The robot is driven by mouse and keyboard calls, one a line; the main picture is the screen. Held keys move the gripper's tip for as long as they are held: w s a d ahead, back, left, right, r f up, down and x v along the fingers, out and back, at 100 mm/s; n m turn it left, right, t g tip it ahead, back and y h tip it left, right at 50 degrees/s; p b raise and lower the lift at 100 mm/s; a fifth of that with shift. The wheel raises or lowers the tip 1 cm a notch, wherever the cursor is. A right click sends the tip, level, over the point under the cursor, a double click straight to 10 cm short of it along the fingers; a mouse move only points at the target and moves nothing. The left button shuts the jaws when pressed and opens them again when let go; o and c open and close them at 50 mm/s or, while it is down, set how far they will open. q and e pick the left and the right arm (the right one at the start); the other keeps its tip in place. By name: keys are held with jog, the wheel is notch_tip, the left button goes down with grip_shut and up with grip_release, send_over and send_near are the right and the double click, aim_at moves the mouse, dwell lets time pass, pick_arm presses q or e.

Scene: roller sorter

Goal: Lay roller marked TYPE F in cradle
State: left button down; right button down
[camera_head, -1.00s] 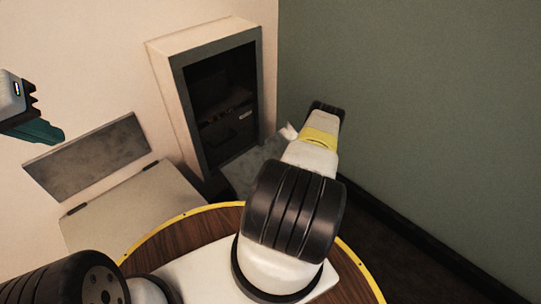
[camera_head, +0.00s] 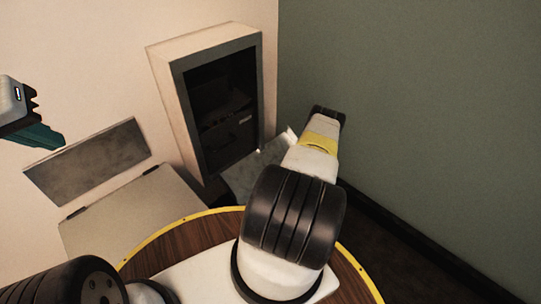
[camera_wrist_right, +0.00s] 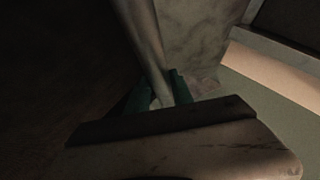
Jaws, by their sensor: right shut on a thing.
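A long grey-brown cylinder (camera_wrist_right: 146,38), which looks like a roller, runs up from between the teal fingers of my right gripper (camera_wrist_right: 160,97) in the right wrist view. The gripper is shut on it. No marking can be read on it. In the head view my right arm hides this gripper and the roller. My left gripper (camera_head: 36,134) hangs at the left edge of the head view, away from everything. Its teal fingers overlap, so its opening does not show. I cannot make out a cradle for certain.
A pale cabinet (camera_head: 163,85) with a dark open front stands against the wall. A grey mottled surface (camera_head: 250,172) lies below it, beside my right arm. A pale box (camera_head: 130,212) and a grey panel (camera_head: 90,160) are at left. The green wall (camera_head: 420,110) closes off the right.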

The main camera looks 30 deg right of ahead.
notch_tip(320, 180, down, 8)
jog(key=shift+m+g, duration=0.3)
jog(key=shift+m, duration=0.1)
dwell(0.3)
jog(key=shift+f, duration=0.1)
dwell(0.5)
jog(key=shift+f, duration=0.45)
jog(key=shift+f, duration=0.25)
jog(key=shift+f, duration=0.6)
jog(key=shift+f, duration=0.3)
dwell(0.6)
jog(key=c, duration=1.1)
grip_release()
jog(key=shift+o, duration=0.3)
